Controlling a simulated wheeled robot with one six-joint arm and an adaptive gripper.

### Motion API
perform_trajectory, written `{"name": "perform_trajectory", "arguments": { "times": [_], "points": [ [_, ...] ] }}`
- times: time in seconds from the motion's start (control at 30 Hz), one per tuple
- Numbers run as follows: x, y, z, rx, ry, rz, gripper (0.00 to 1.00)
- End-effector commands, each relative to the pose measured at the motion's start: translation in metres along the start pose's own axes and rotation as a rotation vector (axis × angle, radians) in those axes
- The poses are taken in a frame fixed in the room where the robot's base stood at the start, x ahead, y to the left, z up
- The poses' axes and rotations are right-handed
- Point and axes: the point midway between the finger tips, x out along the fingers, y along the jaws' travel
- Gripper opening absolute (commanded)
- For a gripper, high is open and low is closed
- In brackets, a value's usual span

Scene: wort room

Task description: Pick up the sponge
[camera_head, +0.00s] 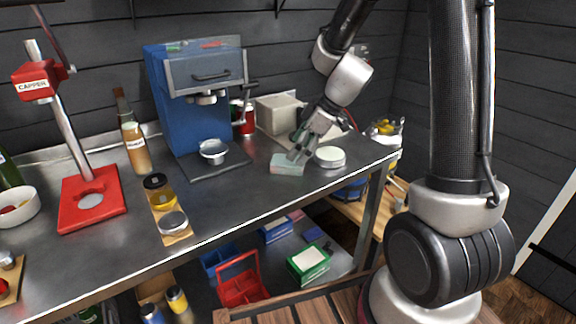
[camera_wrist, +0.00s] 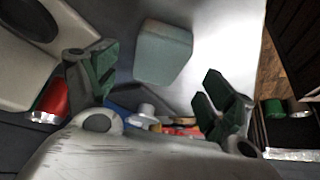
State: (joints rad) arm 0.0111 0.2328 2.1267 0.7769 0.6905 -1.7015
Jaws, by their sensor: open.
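The sponge (camera_head: 287,165) is a pale blue-green block lying on the metal bench, right of the blue machine. In the wrist view the sponge (camera_wrist: 163,52) lies beyond my fingers, roughly between their directions. My gripper (camera_head: 301,148) is just above and beside the sponge in the head view, its fingers pointing down. In the wrist view my gripper (camera_wrist: 152,88) is open with its dark green finger pads spread apart and nothing between them. I cannot tell from the head view whether a finger touches the sponge.
A round white-lidded container (camera_head: 330,157) stands just right of the sponge. The blue machine (camera_head: 190,105) with a metal cup (camera_head: 213,151) is to the left. A beige box (camera_head: 279,113) and a red can (camera_head: 246,121) stand behind. Bare bench lies in front of the sponge.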

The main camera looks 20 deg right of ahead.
Motion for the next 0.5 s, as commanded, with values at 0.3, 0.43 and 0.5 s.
{"name": "perform_trajectory", "arguments": {
  "times": [0.3,0.43,0.5],
  "points": [
    [0.045,0.002,-0.004,0.001,-0.001,-0.001,0.83],
    [0.049,0.002,-0.004,0.0,0.0,0.0,0.83],
    [0.049,0.002,-0.004,0.001,0.0,0.0,0.83]
  ]
}}
